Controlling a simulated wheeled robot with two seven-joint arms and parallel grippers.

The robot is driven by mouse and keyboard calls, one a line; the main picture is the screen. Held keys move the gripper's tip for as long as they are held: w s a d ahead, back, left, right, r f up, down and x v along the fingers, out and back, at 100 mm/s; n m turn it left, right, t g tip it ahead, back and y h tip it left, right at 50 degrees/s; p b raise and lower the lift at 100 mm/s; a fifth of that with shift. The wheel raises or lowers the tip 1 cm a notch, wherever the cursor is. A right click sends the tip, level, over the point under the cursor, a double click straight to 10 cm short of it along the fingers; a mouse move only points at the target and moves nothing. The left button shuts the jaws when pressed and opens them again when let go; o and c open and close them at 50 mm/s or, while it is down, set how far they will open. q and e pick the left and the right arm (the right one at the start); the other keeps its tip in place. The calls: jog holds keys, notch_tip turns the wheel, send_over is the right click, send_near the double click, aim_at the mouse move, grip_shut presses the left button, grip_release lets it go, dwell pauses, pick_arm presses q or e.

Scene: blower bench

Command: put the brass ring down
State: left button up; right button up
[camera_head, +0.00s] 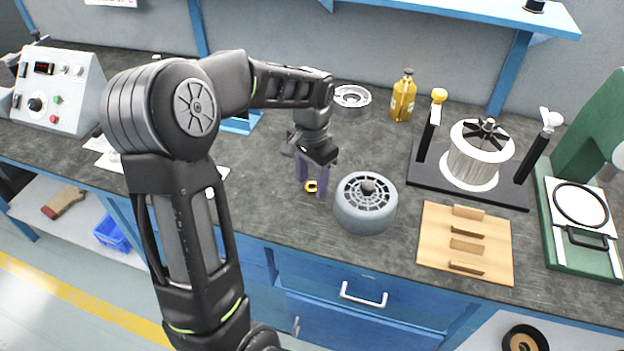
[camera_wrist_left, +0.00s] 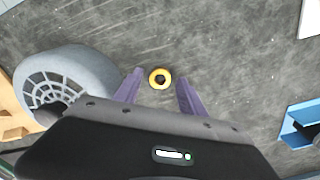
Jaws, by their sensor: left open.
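The brass ring (camera_head: 311,186) is a small yellow ring lying on the dark bench top, left of the grey round blower housing. In the left wrist view the ring (camera_wrist_left: 160,78) lies flat, with a dark centre, between and slightly beyond the two purple fingertips. My left gripper (camera_head: 313,190) points down over the ring with its fingers spread on either side of it. In the left wrist view the left gripper (camera_wrist_left: 159,84) is open, with clear gaps between each finger and the ring. My right gripper is not in either view.
The grey blower housing (camera_head: 365,204) stands close to the right of my left gripper. A wooden block with slats (camera_head: 465,244), a black-based fixture with a metal rotor (camera_head: 474,160) and a yellow bottle (camera_head: 403,97) are farther right. Bare bench lies around the ring.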

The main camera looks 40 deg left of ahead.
pick_arm(q)
notch_tip(320, 180, up, 12)
dwell(0.4)
dwell(0.8)
